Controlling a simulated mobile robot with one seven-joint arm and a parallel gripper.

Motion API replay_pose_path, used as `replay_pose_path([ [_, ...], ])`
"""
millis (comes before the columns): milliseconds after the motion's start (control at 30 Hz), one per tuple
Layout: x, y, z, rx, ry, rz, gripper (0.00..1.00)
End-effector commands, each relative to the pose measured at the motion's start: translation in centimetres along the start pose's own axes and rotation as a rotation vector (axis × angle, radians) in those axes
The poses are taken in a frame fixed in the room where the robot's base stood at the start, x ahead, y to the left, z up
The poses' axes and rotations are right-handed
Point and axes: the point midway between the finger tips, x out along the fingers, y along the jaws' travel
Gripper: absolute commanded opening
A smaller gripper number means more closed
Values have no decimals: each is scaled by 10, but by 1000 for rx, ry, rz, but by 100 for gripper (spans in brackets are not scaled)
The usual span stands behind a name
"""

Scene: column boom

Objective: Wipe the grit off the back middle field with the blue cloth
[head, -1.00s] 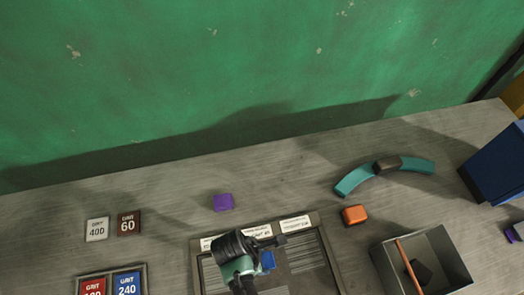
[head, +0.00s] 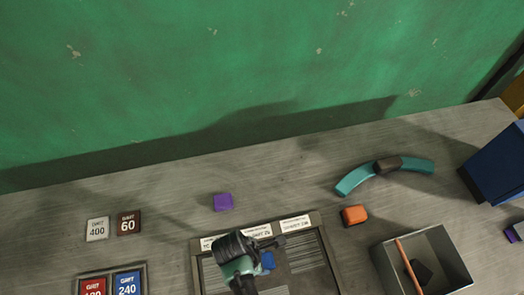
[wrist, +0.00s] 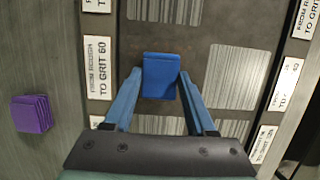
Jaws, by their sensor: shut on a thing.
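My gripper (wrist: 160,92) is shut on the blue cloth (wrist: 160,75), a small folded blue pad between its fingertips. In the head view the cloth (head: 268,261) shows beside my gripper, over the back part of the framed panel (head: 337,262). In the wrist view the cloth is over the back middle field (wrist: 132,62), beside the middle label on the left. Pale streaked patches show on other fields, such as the front middle one (wrist: 233,76). I cannot tell whether the cloth touches the panel.
An orange block (head: 355,215) and a grey open bin (head: 438,241) with a stick inside stand to the right. A teal curved handle (head: 352,180) lies farther back. Grit tiles (head: 128,223) lie left.

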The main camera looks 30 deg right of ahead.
Motion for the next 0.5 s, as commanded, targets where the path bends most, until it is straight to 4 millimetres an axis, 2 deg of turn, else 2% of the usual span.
replay_pose_path([
  [200, 6, 0, -2, 0, 0, 1, 1],
  [500, 0, 1, -10, -3, 0, 1, 1],
])
